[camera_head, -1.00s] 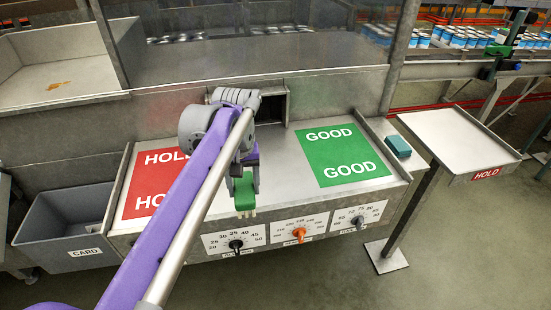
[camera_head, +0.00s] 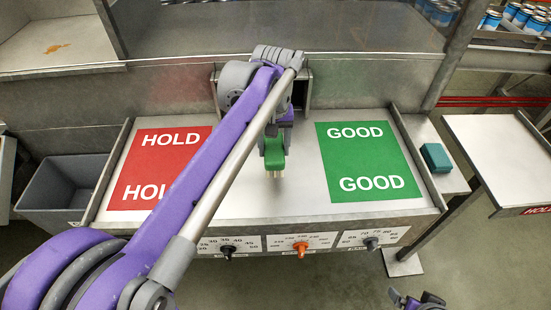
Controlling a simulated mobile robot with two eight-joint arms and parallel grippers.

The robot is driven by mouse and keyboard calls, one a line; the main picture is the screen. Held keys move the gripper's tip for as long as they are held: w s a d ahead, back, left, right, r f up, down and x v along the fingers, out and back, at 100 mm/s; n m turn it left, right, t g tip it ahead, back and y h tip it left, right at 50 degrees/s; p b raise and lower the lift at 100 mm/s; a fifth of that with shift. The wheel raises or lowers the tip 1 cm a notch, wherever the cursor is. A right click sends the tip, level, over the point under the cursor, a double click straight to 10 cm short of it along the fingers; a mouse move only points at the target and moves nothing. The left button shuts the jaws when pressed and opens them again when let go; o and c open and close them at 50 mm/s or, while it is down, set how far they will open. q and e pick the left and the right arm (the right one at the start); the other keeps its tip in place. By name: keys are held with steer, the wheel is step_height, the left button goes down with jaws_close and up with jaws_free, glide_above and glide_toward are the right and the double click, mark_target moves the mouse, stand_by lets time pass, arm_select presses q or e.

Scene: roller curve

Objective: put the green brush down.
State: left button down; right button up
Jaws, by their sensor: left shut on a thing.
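The green brush (camera_head: 274,155) has a block-shaped green body with pale bristle tips pointing down. My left gripper (camera_head: 272,134) is shut on its top, partly hidden behind my purple arm. The brush shows over the bare metal bench top (camera_head: 299,190), between the red HOLD mat (camera_head: 125,189) and the green GOOD mat (camera_head: 357,159). I cannot tell whether the bristles touch the bench. Part of my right gripper (camera_head: 418,301) shows at the bottom edge, in front of the bench; its jaws are not clear.
A teal block (camera_head: 436,157) lies on a ledge right of the bench. A grey bin (camera_head: 62,184) is at the left. Dials, including an orange knob (camera_head: 301,248), line the bench front. A side table (camera_head: 497,150) stands at the right.

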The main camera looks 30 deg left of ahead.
mark_target(275, 146)
arm_select(q)
steer(key=shift+w+f, duration=0.15)
steer(key=shift+f, duration=2.2)
steer(key=shift+f, duration=0.15)
steer(key=shift+c, duration=0.6)
jaws_free()
steer(key=shift+r, duration=0.35)
step_height(275, 146, up, 12)
steer(key=shift+f+p, duration=0.15)
steer(key=shift+p, duration=0.2)
